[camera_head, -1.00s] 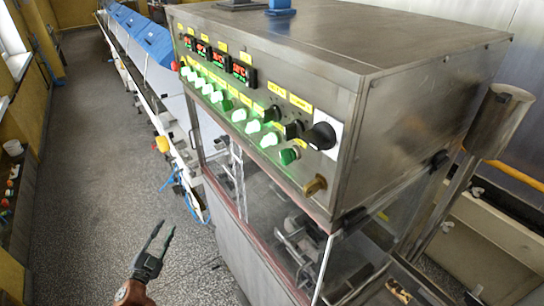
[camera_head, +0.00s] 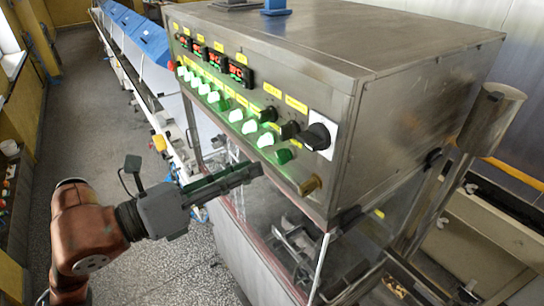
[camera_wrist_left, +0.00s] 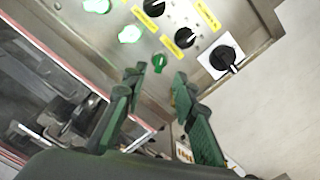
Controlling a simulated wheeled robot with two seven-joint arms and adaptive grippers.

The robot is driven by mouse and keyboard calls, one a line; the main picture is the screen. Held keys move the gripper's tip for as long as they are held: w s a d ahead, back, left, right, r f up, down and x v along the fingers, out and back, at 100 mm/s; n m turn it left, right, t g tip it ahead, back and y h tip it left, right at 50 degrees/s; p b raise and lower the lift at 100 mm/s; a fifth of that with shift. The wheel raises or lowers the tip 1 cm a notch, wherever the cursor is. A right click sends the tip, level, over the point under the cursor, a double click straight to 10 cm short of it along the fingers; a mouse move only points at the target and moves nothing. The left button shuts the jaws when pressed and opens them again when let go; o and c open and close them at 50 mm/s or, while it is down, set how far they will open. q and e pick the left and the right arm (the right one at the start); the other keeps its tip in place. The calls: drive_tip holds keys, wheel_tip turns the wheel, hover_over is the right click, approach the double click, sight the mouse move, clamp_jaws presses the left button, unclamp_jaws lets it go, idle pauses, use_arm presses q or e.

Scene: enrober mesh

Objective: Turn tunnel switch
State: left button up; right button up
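The control panel of the steel machine (camera_head: 345,110) carries several lit white-green switches (camera_head: 236,115), two small black knobs (camera_head: 270,114) (camera_head: 290,130), a green knob (camera_head: 284,156) and a large black rotary switch on a white plate (camera_head: 317,137). The yellow labels are too small to read, so I cannot tell which is the tunnel switch. My left gripper (camera_head: 252,172) points at the panel's lower right part. In the left wrist view its fingers (camera_wrist_left: 158,78) are apart with nothing between them. The green knob (camera_wrist_left: 160,62) appears just beyond the gap. My right gripper is not in view.
Clear guarding with a red edge (camera_head: 262,240) lies below the panel. A blue-covered conveyor line (camera_head: 135,32) runs back at the left. The grey floor (camera_head: 85,125) beside it is open.

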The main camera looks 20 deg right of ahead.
sight(277, 157)
use_arm(q)
drive_tip(key=p+x, duration=0.1)
drive_tip(key=x, duration=0.5)
drive_tip(key=shift+w+d, duration=0.1)
drive_tip(key=shift+d, duration=0.25)
drive_tip(key=shift+c, duration=0.4)
clamp_jaws()
